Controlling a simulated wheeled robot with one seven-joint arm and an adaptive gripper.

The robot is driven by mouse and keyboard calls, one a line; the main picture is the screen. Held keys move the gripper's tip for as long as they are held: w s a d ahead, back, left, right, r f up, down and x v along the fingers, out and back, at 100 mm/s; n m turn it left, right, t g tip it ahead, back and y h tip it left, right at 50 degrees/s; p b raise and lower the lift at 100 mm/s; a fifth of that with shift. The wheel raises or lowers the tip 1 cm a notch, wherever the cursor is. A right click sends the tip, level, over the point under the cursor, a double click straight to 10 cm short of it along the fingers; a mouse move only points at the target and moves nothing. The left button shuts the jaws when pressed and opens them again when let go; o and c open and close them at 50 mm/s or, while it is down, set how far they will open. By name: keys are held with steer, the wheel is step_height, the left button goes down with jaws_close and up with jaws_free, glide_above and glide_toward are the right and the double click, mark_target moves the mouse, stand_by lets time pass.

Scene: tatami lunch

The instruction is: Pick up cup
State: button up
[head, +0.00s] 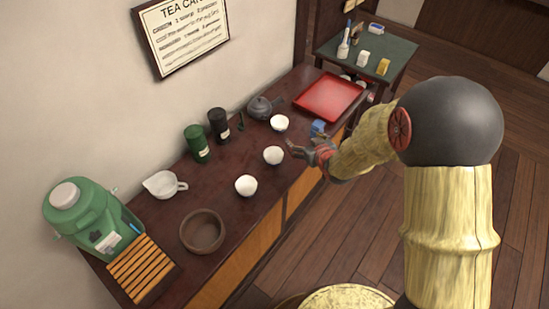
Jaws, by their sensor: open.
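Three small white cups stand in a loose row on the dark wooden counter (228,213): a near cup (246,185), a middle cup (273,155) and a far cup (280,123). My gripper (291,149) is open, with its fingers pointing left towards the middle cup. It is just right of that cup and looks empty. Whether a finger touches the cup is too small to tell. My arm comes in from the right.
A green dispenser (85,215), slatted wooden rack (140,268), brown bowl (202,231), white pitcher (161,185), green canister (196,143), black canister (218,126) and dark teapot (260,107) stand around the cups. A red tray (329,96) lies at the far end. A green side table (368,48) stands beyond.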

steer(key=y, duration=0.2)
glide_toward(270, 154)
steer(key=shift+n, duration=0.4)
steer(key=d+r, duration=0.1)
steer(key=w+d+r, duration=0.1)
steer(key=d, duration=0.1)
steer(key=d+r, duration=0.1)
steer(key=shift+w+d, duration=0.15)
steer(key=shift+w, duration=0.2)
steer(key=shift+t+y, duration=0.4)
steer(key=shift+y, duration=0.3)
steer(key=f, duration=0.1)
steer(key=s+a+f, duration=0.2)
steer(key=shift+a+f, duration=0.25)
steer(key=shift+f, duration=0.15)
steer(key=shift+a+f, duration=0.2)
steer(key=b+x, duration=0.2)
steer(key=x, duration=0.5)
steer(key=shift+w+a, duration=0.1)
steer(key=shift+a, duration=0.2)
steer(key=shift+r, duration=0.1)
steer(key=c, duration=1.3)
steer(key=shift+r, duration=0.1)
steer(key=shift+c, duration=0.2)
